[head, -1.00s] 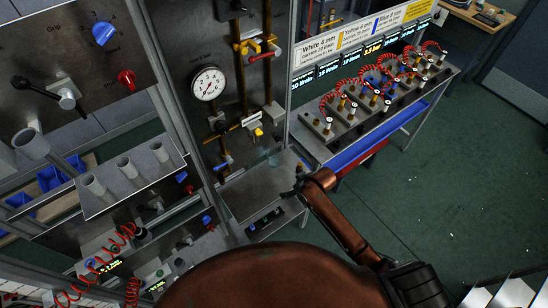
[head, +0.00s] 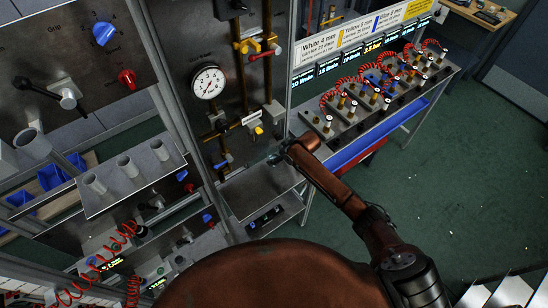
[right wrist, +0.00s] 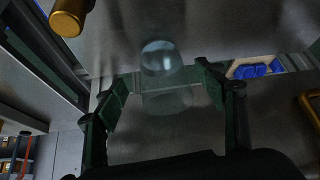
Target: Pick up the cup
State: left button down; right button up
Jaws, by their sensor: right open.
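The cup (right wrist: 158,62) is clear and glass-like. In the right wrist view it stands upright between the two spread fingers of my right gripper (right wrist: 163,88), with a see-through lower part. The fingers lie on either side of it with no clear contact. In the head view my right gripper (head: 277,157) is at the small metal shelf below the gauge panel, and it and the arm largely hide the cup there. My right gripper is open. My left gripper is not in view.
The metal shelf (head: 248,190) stands against the panel with the pressure gauge (head: 208,82). A brass fitting (right wrist: 69,17) hangs at the upper left in the wrist view. A bench with several red coiled leads (head: 352,88) is to the right. Green floor (head: 450,190) is open.

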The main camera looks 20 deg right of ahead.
jog(key=shift+p+x, duration=0.3)
jog(key=shift+x, duration=1.95)
jog(key=shift+s+a, duration=0.1)
jog(key=shift+c, duration=0.2)
jog(key=c, duration=1.4)
jog(key=shift+o, duration=0.2)
jog(key=shift+r, duration=0.2)
